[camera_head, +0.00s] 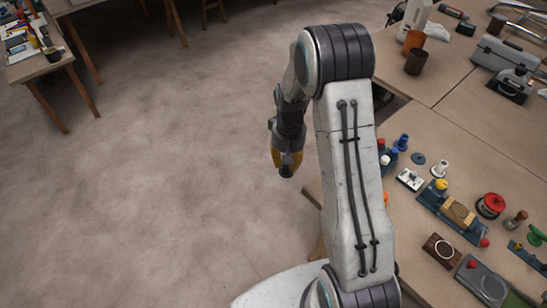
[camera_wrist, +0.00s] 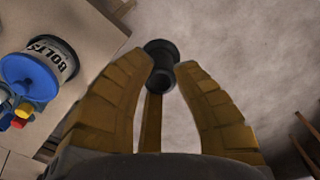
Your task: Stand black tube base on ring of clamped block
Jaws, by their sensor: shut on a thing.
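My gripper (camera_head: 287,158) hangs over bare floor left of the workbench, fingers pointing down. Its yellow fingers are shut on the black tube base (camera_head: 287,170), which sticks out below the tips. In the wrist view the tube base (camera_wrist: 161,52) shows dark and round-ended between the fingertips (camera_wrist: 160,68). On the bench, well right of my gripper, a light wooden block (camera_head: 458,212) sits clamped in a blue vise (camera_head: 432,199). I cannot clearly make out a ring on it. A separate dark brown block (camera_head: 432,244) with a pale ring on top lies nearer.
The workbench (camera_head: 400,225) carries blue and white pegs, a red round-topped part (camera_head: 491,205), a grey plate (camera_head: 482,283) and a toolbox (camera_head: 505,53). My arm hides its left part. A blue-lidded bolts tub (camera_wrist: 38,72) shows at left in the wrist view.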

